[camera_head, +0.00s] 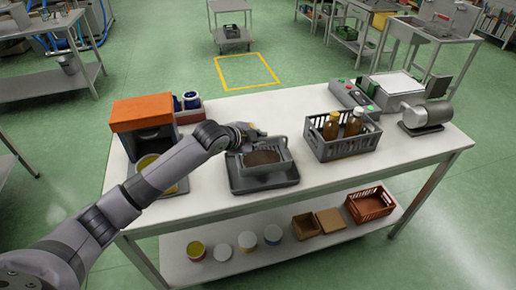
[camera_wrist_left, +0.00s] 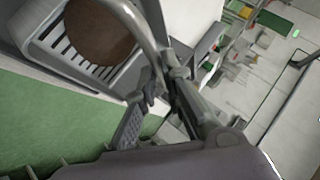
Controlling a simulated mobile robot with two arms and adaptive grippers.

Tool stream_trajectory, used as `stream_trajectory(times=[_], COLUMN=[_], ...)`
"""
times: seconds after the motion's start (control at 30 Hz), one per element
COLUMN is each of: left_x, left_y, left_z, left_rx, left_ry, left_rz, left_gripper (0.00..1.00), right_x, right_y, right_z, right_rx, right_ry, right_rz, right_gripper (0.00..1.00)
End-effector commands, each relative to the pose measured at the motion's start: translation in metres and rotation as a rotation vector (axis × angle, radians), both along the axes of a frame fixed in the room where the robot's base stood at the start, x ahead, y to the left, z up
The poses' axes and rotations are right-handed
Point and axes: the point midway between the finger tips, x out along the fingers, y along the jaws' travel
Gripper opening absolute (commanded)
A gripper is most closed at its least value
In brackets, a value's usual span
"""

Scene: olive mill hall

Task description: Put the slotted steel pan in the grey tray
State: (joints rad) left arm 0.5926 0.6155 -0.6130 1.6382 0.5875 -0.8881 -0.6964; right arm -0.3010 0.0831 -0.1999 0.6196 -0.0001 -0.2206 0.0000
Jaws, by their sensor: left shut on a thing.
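The slotted steel pan (camera_head: 268,169) is a grey pan with slotted walls and a brown mass inside. It is over or in the grey tray (camera_head: 250,187) on the white table; I cannot tell whether it touches the tray floor. My left gripper (camera_head: 256,137) is shut on the pan at its far side. In the left wrist view, the slotted pan (camera_wrist_left: 67,47) with its round brown content is at upper left, and a curved bar of it runs to my gripper (camera_wrist_left: 160,88). My right gripper is out of view.
A grey crate (camera_head: 340,150) with two brown bottles stands right of the tray. An orange-topped box (camera_head: 141,112) stands at left, partly behind my arm. A metal device (camera_head: 425,117) is at far right. The table front right is clear. The lower shelf holds tins and small boxes.

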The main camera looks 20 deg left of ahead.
Motion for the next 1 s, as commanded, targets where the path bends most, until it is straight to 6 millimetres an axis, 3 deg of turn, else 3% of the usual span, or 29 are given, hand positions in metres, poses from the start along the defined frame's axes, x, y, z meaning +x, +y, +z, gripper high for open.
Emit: stream_trajectory(times=[0.37,0.63,0.67,1.0], left_x=[0.000,0.000,0.000,0.000], left_y=[0.000,0.000,0.000,0.000], left_z=[-0.043,-0.047,-0.048,-0.047], left_rx=[-0.001,0.000,0.001,0.001], left_ry=[-0.001,-0.003,-0.001,-0.001], left_rz=[0.001,0.000,0.001,0.001], left_gripper=[0.00,0.00,0.10,0.29], right_x=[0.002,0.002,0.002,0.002], right_y=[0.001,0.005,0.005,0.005], right_z=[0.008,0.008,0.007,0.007], right_rx=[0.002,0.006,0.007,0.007], right_ry=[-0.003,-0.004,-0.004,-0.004], right_rz=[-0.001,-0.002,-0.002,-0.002], right_gripper=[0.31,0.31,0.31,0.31])
